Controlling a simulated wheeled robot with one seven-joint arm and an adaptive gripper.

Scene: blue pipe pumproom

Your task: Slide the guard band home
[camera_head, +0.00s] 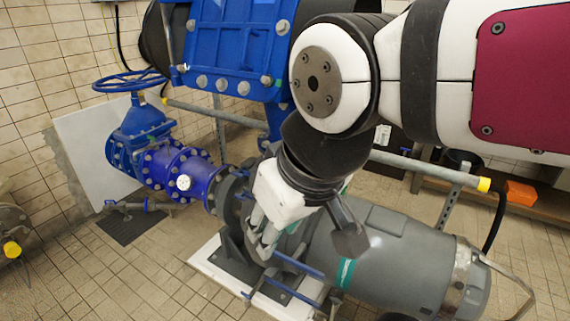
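My gripper (262,248) reaches down from the upper right to the coupling end of the grey pump (390,262). No part is plainly recognisable as the guard band. A teal band (345,273) circles the grey pump body to the right of my gripper, and a metal band (461,276) circles its right end. My wrist and gripper hide much of the coupling area.
The pump stands on a pale plinth (206,258). Blue bars (297,265) stick out near the gripper. A blue valve with a handwheel (130,81) and blue pipe stand left. A grey rail with a yellow end (484,184) runs behind.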

